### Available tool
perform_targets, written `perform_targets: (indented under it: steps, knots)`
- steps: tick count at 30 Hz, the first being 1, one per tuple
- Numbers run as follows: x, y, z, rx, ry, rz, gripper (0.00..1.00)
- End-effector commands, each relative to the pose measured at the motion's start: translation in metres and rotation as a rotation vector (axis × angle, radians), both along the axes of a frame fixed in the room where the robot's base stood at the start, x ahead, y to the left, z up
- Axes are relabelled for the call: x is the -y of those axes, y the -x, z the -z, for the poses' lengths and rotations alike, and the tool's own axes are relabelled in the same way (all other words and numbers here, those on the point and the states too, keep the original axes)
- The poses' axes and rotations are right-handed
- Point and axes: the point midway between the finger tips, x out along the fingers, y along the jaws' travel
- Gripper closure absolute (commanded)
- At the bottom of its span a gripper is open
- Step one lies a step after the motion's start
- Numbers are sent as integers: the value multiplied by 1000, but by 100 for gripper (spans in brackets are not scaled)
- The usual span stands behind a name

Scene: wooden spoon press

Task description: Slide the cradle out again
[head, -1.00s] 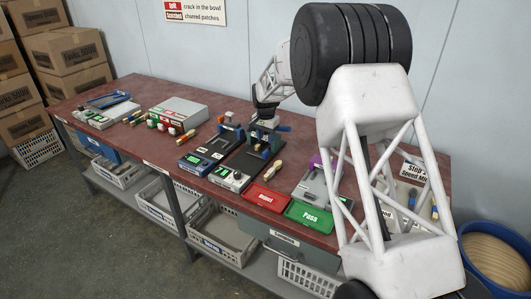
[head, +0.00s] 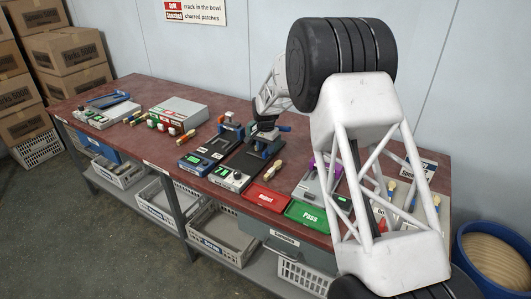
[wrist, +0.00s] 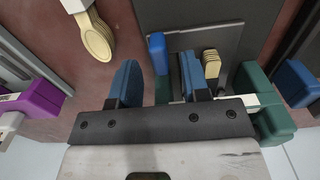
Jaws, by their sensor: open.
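The press (head: 248,165) stands on the table with a dark base plate, a green part and a blue handle (head: 285,128). My gripper (head: 265,122) is over its back end, small and partly hidden in the head view. In the wrist view my gripper (wrist: 160,82) is open, its two blue-padded fingers apart. A blue upright knob (wrist: 158,50) shows between the fingers, apart from the left one and nearer the right one. A wooden spoon piece (wrist: 211,63) lies on the grey plate (wrist: 222,42) right of the right finger. I cannot tell the cradle's exact outline or any contact.
A loose wooden spoon (wrist: 95,38) lies beside the press. Red (head: 266,196) and green (head: 306,214) trays are in front. A second device (head: 210,150) stands left of the press. A purple-ended fixture (wrist: 42,98) is at the wrist view's left.

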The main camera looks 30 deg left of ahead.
Motion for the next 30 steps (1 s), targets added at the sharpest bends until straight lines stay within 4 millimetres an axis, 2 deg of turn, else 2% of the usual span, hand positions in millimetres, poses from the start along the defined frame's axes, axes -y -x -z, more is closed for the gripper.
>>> perform_targets:
  steps: [7,18,20,27,30]
  knots:
    - [0,0,21,0,0,0,57]
    - [0,0,25,0,0,0,57]
    - [0,0,25,0,0,0,64]
    - [0,0,25,0,0,0,100]
    - [0,0,25,0,0,0,100]
